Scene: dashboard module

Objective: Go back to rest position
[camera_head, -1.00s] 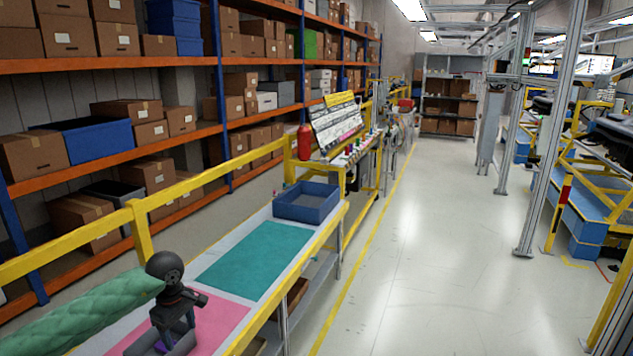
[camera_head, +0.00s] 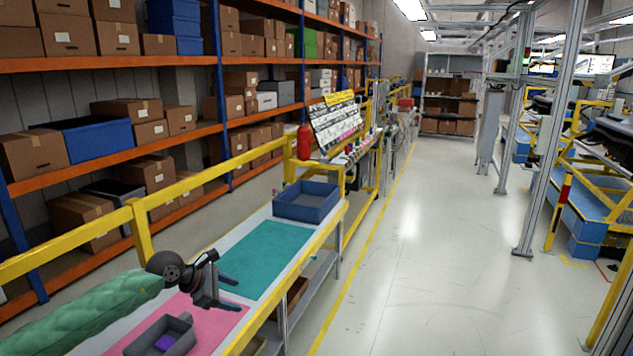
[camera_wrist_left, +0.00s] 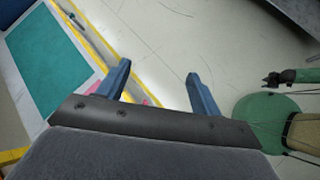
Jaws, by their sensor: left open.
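My left gripper (camera_head: 236,294) is raised above the table near the border between the pink and teal mats. Its fingers are spread with nothing between them. They also show spread in the left wrist view (camera_wrist_left: 158,74), over the table edge and floor. A grey box (camera_head: 184,328) with a purple piece (camera_head: 164,342) inside lies on the pink mat (camera_head: 216,318), left of and below the gripper, apart from it. My right gripper (camera_wrist_left: 274,80) shows small and dark at the right of the left wrist view; its jaws are too small to read.
The teal mat (camera_head: 250,262) is bare. A blue bin (camera_head: 306,204) stands at the table's far end. A yellow rail (camera_head: 80,232) runs along the left side, with shelving behind it. The floor (camera_head: 420,270) to the right of the table is open.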

